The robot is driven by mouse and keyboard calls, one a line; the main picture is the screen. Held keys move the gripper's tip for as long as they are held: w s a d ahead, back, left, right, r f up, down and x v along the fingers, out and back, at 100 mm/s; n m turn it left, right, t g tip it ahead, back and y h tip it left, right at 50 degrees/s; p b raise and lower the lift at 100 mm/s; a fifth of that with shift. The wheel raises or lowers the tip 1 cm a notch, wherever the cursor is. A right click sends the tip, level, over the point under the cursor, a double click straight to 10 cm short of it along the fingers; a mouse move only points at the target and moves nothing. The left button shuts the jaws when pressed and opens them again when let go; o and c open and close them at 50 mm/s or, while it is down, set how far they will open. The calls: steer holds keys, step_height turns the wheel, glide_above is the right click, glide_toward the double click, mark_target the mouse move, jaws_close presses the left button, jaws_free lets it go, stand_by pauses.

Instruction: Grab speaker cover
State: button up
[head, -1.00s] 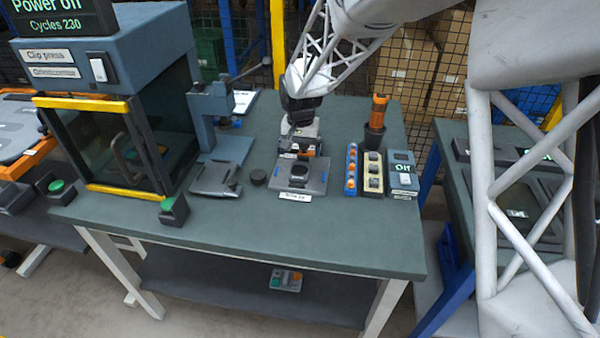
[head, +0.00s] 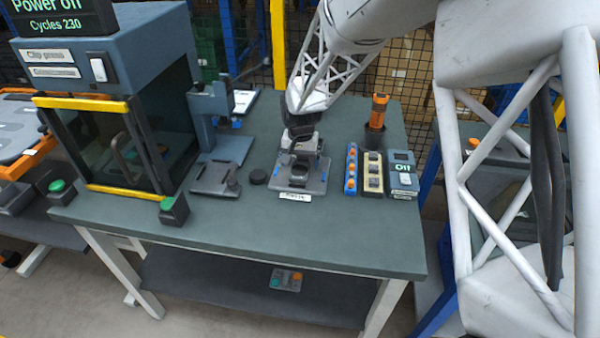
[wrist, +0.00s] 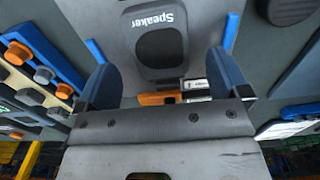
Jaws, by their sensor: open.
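The speaker cover (wrist: 160,48) is a dark, rounded piece in the wrist view. It sits on a grey fixture plate (head: 318,184) near the middle of the bench, and the word "Speaker" shows at its edge. My gripper (head: 298,152) is over the plate in the head view and largely hides the cover there. In the wrist view my gripper's two blue fingers (wrist: 162,78) are apart, one towards each side of the cover, with nothing between them. I cannot tell how high above the cover they are.
An orange and silver item (wrist: 160,98) lies behind the plate. Right of the plate are blue and cream button strips (head: 373,175), a switch box (head: 402,172) and an orange-handled tool (head: 378,112).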

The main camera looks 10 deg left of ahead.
steer(key=shift+f, duration=1.2)
steer(key=c, duration=1)
steer(key=shift+r, duration=0.15)
steer(key=shift+c, duration=0.2)
steer(key=shift+r, duration=0.6)
step_height(320, 180, up, 2)
steer(key=s+d, duration=0.2)
steer(key=s, duration=0.3)
steer(key=s+d+r, duration=0.1)
steer(key=s+d, duration=0.1)
steer(key=s, duration=0.2)
steer(key=s+d, duration=0.2)
steer(key=s, duration=0.3)
steer(key=shift+s+d+r, duration=0.25)
steer(key=shift+s+d, duration=0.05)
